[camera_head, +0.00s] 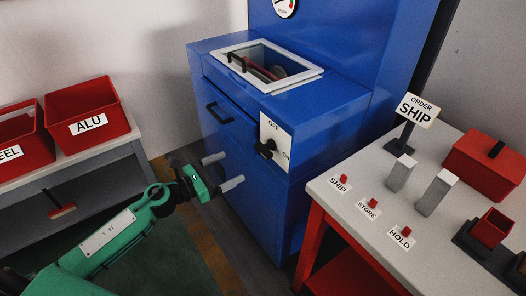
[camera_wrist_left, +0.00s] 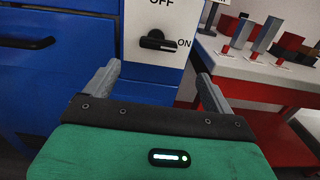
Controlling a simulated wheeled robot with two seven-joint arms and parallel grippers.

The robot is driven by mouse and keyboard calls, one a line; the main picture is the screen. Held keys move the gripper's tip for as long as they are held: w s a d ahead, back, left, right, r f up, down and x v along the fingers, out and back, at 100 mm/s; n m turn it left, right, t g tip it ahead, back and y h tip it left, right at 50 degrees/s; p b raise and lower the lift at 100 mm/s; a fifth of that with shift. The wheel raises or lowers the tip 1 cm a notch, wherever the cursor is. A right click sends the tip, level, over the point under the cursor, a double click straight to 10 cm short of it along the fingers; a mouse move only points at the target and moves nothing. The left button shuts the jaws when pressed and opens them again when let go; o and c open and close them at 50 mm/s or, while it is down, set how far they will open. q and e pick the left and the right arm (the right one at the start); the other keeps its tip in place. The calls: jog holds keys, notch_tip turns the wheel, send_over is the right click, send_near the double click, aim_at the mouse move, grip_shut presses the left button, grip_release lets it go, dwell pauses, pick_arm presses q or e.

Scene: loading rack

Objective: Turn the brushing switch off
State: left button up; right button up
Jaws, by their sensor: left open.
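The brushing switch is a black knob (camera_head: 266,148) on a white plate marked OFF at the top and ON at the lower right, on the front of the blue machine (camera_head: 240,175). In the left wrist view the knob (camera_wrist_left: 157,41) lies sideways, its handle reaching towards ON. My left gripper (camera_head: 233,167) is open and empty, a short way in front of and below the switch. In the wrist view its two fingers (camera_wrist_left: 158,72) stand apart, with the knob above and between them, not touching. My right gripper is not in view.
A white table (camera_head: 345,223) with red SHIP, STORE and HOLD buttons stands at the right. Red bins marked ALU (camera_head: 88,127) and EEL stand on a shelf at the left.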

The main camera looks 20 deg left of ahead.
aim_at(260, 151)
pick_arm(q)
jog(key=p+x, duration=0.3)
jog(key=x, duration=0.9)
jog(key=shift+a, duration=0.1)
jog(key=shift+w+d+p, duration=0.35)
jog(key=shift+w, duration=0.1)
jog(key=c, duration=1)
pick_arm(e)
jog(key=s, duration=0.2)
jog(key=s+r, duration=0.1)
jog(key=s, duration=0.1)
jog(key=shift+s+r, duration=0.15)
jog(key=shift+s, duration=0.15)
